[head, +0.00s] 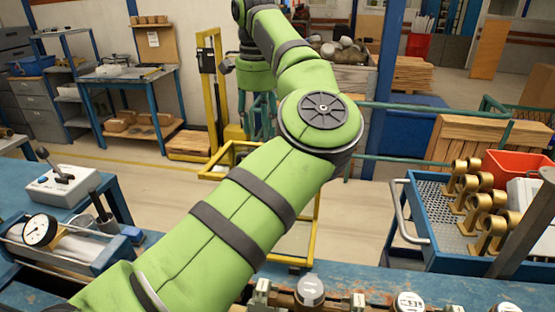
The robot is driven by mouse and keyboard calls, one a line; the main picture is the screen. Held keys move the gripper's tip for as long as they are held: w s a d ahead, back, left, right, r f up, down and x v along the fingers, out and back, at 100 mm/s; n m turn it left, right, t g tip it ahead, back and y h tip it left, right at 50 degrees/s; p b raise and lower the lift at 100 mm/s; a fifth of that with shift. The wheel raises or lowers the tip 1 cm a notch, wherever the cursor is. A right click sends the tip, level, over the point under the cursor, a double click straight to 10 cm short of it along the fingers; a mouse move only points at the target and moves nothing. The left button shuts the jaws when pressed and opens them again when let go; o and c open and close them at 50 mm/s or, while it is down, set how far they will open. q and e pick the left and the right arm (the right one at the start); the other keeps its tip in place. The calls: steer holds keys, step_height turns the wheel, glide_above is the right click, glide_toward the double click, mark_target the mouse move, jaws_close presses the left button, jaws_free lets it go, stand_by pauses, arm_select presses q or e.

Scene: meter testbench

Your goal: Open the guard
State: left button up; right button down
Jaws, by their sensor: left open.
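I cannot make out the fingers of my left gripper. My right gripper is not in view. Along the bottom edge runs the blue test bench (375,283). A round grey-topped meter (310,290) sits on its pipe line, with a white-faced meter (408,303) to the right. I cannot pick out the guard; my arm covers part of the bench.
At left are a lever box (62,185) and a dial gauge (40,231). At right, a blue cart (430,215) carries brass fittings (487,232) and a red bin (518,165). A yellow stacker (211,90) stands behind. Open floor (370,215) lies between bench and cart.

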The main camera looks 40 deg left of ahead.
arm_select(q)
steer(key=f, duration=0.1)
steer(key=f+p, duration=0.1)
steer(key=f, duration=0.1)
steer(key=f+p, duration=0.1)
steer(key=f, duration=0.1)
steer(key=shift+s+f, duration=0.25)
steer(key=shift+s, duration=0.05)
steer(key=shift+a+f, duration=0.1)
steer(key=shift+f, duration=0.7)
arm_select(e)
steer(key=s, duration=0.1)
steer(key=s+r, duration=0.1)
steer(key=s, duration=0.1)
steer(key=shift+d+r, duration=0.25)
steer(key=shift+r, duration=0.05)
